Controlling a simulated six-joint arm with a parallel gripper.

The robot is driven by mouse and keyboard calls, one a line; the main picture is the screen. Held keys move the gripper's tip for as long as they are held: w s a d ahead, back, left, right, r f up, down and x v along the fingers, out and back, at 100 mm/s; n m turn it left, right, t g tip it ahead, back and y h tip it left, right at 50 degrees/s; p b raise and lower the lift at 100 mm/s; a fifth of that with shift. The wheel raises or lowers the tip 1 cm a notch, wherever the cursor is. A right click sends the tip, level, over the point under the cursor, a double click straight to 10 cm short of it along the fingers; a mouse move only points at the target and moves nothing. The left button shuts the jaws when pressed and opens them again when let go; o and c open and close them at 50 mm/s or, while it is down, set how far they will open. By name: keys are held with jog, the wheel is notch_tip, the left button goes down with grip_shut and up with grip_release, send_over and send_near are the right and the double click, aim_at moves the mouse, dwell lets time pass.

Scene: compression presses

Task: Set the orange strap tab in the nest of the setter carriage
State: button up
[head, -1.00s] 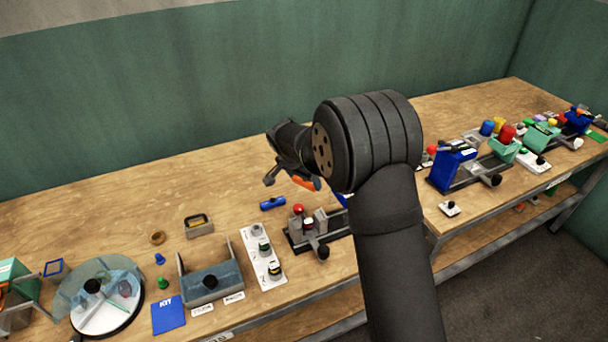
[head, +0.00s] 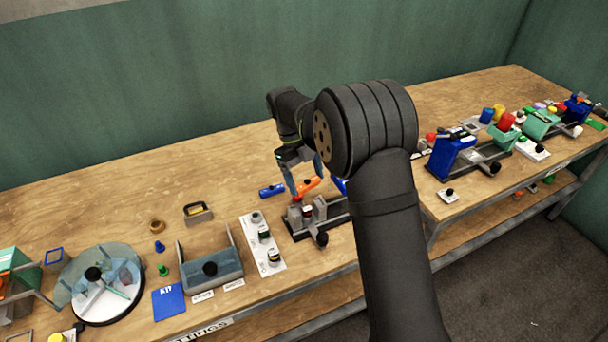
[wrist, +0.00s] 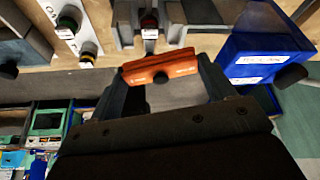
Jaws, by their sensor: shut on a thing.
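The orange strap tab (head: 308,186) is held crosswise between the fingertips of my gripper (head: 305,180), which is shut on it. In the wrist view the orange strap tab (wrist: 160,67) spans the two dark fingers of my gripper (wrist: 158,72). In the head view the tab is above a small grey press-like fixture (head: 310,220) with upright blocks, a red part and a dark base. The tab appears apart from the fixture. No label shows whether this fixture is the setter carriage, and I cannot make out its nest.
A blue cylinder-like piece (head: 272,190) lies behind the fixture. Bare wood lies behind these.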

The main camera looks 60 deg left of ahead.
jog(key=m, duration=0.1)
jog(key=d+r+m+g, duration=0.1)
jog(key=m, duration=0.1)
jog(key=shift+s+d, duration=0.2)
jog(key=shift+f, duration=3.3)
jog(key=o, duration=1)
jog(key=shift+o, duration=0.2)
jog(key=shift+r, duration=0.1)
jog(key=v, duration=1.7)
jog(key=shift+w+a, duration=0.2)
